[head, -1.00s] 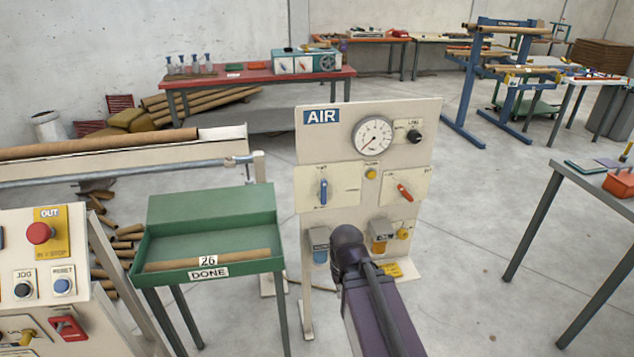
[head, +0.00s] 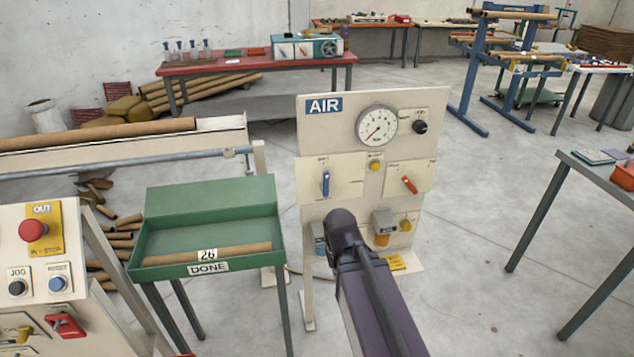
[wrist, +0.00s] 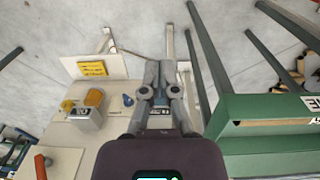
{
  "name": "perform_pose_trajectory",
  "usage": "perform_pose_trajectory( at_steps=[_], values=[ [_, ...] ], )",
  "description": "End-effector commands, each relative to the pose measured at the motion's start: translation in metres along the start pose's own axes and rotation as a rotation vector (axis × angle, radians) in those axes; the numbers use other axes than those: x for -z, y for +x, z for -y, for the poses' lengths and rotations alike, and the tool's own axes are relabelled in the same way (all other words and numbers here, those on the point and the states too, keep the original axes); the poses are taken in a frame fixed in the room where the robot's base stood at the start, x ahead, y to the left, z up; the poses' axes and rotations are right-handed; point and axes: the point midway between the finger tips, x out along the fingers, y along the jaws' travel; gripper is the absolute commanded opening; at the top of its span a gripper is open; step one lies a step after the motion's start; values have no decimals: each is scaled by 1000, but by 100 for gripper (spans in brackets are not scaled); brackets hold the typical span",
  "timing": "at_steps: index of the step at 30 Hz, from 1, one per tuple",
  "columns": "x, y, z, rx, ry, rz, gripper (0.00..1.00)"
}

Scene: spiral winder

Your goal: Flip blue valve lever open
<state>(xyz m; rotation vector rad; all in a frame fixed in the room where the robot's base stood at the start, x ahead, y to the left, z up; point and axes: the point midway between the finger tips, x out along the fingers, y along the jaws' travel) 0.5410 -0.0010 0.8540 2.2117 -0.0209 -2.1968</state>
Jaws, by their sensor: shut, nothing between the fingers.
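The blue valve lever (head: 326,183) stands upright on a cream plate at the left of the AIR panel (head: 440,140). I cannot make it out in the wrist view. A red-orange lever (head: 409,185) sits tilted on the plate to its right. My arm rises in front of the lower panel, below the blue lever in the head view, and hides my gripper there. In the wrist view my gripper (wrist: 162,70) has its fingers together and empty, pointing past the panel's lower part. I see no contact with the blue lever.
A pressure gauge (head: 376,125) and a black knob (head: 420,127) are at the panel's top. An orange-bowled unit (head: 383,228) and a yellow knob (head: 405,226) are low on it. A green DONE tray (head: 160,250) stands close on the left.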

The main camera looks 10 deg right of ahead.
Motion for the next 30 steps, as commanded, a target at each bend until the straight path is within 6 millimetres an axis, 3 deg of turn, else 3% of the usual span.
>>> perform_pose_trajectory(
  at_steps=[8,17,23,30],
  values=[
    [30,9,-8,-199,-66,-56,0],
    [91,-1,-11,-583,-202,-192,0],
    [133,-23,4,-843,-313,-305,0],
    [178,-60,44,-1145,-454,-452,0]
  ],
)
